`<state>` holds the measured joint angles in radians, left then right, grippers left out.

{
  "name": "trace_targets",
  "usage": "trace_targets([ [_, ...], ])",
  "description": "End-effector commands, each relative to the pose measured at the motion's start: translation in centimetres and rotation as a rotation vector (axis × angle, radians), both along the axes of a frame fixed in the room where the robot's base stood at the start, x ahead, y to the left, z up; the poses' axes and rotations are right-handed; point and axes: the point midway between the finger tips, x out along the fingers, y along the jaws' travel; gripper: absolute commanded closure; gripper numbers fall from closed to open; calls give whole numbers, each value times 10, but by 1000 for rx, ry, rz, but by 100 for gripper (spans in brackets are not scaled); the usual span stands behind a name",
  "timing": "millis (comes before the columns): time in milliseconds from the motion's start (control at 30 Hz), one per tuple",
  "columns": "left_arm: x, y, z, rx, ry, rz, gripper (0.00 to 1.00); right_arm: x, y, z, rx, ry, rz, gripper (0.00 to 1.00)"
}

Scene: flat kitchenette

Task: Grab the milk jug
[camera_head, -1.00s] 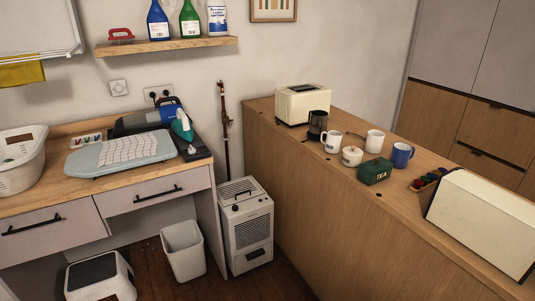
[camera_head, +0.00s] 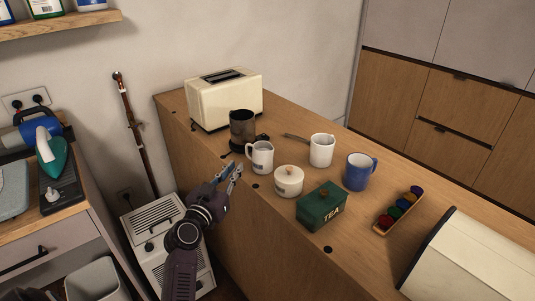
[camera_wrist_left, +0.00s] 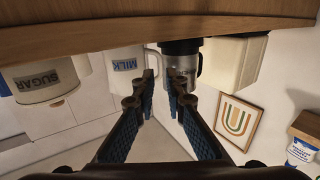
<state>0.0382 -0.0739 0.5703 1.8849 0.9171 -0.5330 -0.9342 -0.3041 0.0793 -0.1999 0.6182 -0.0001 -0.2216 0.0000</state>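The milk jug (camera_head: 262,157) is a small white jug standing upright near the counter's left edge. In the left wrist view, which is upside down, it (camera_wrist_left: 127,66) shows the word MILK. My left gripper (camera_head: 232,172) is just in front of the jug, to its lower left in the head view, apart from it. In the wrist view its blue-padded fingers (camera_wrist_left: 160,80) are spread with nothing between them, and the jug is mostly to their left. My right gripper does not show.
On the counter (camera_head: 230,190) close by are a dark pot (camera_head: 242,128), a lidded white sugar pot (camera_head: 289,181), a white mug (camera_head: 321,149), a blue mug (camera_head: 359,172) and a green tea box (camera_head: 321,207). A toaster (camera_head: 224,98) stands behind.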

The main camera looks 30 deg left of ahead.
Motion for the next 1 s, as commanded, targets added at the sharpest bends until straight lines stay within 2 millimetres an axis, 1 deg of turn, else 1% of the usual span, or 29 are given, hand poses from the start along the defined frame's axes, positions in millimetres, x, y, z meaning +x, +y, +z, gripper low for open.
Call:
trace_targets([
  [200,20,3,3,0,-4,1,88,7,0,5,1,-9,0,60],
  [367,35,5,3,-2,-3,1,88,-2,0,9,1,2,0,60],
  [433,44,6,4,-3,-3,1,88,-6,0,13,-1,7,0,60],
  [533,58,7,4,-3,-3,0,88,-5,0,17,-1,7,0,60],
  [633,68,10,2,-1,-2,1,88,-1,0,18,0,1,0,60],
  [800,76,11,0,0,-1,1,88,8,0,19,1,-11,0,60],
  [1000,76,11,0,1,-1,1,88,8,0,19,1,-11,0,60],
])
